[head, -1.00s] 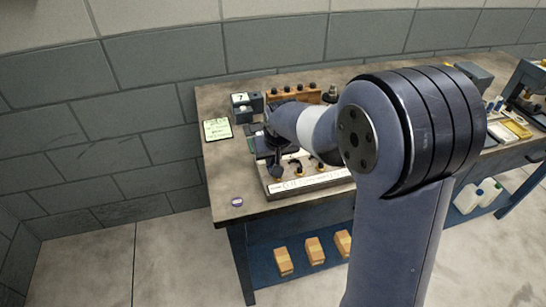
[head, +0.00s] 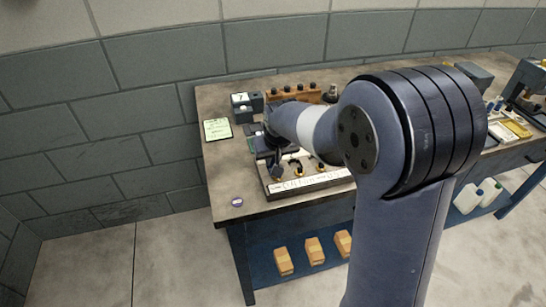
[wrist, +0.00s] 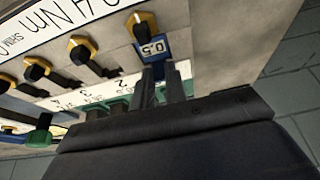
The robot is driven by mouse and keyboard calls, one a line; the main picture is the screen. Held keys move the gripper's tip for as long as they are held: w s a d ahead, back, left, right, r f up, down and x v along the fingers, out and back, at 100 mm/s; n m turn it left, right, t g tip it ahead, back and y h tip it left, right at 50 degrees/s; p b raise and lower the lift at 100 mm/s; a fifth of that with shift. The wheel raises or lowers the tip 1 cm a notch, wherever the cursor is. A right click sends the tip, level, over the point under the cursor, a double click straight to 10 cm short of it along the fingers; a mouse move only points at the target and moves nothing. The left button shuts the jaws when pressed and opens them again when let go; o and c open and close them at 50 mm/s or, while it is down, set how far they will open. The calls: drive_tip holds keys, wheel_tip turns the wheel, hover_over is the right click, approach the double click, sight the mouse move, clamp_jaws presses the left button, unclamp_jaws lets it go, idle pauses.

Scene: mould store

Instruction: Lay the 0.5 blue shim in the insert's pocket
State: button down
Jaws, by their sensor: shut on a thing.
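The blue shim (wrist: 152,47), marked 0.5, lies on the pale board in the wrist view, beside a yellow-and-black knob (wrist: 143,24). My gripper (wrist: 162,80) is shut on the shim's near end, with blue showing between its fingers. I cannot tell whether the shim is clear of the board or around the knob. In the head view my gripper (head: 276,155) is over the left part of the board, and my arm hides much of it. I cannot make out the insert or its pocket.
The lettered board (head: 308,183) has several other knobs (wrist: 80,47) beside the shim. A green card (head: 216,130), a block with a 7 card (head: 244,103) and a wooden rack (head: 296,93) stand around it.

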drive_tip(key=c, duration=1.3)
unclamp_jaws()
drive_tip(key=shift+c, duration=0.2)
drive_tip(key=shift+o, duration=0.4)
drive_tip(key=o, duration=0.3)
drive_tip(key=shift+r, duration=0.15)
wheel_tip(320, 180, up, 7)
drive_tip(key=p, duration=0.5)
drive_tip(key=shift+r, duration=0.1)
